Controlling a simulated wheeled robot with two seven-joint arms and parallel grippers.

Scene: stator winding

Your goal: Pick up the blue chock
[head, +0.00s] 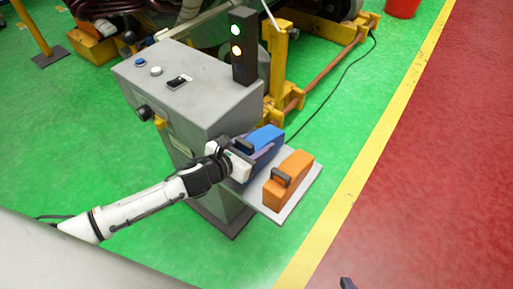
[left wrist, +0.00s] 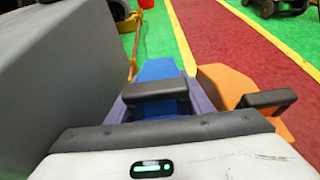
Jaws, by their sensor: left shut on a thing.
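The blue chock (head: 266,139) sits on the grey shelf at the side of the control box, left of the orange chock. It has a black handle on its near end. My left gripper (head: 243,150) is at that end, shut on the blue chock's handle. In the left wrist view the blue chock (left wrist: 158,69) lies straight ahead, with its black handle (left wrist: 156,90) across the middle; the fingertips are hard to make out there. My right gripper cannot be made out; only a small dark tip shows at the bottom edge of the head view.
The orange chock (head: 290,178) with its black handle stands close to the right on the shelf (head: 314,179). The grey control box (head: 188,95) with buttons and a signal light (head: 238,50) rises on the left. Yellow machine frames stand behind. Open floor lies right.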

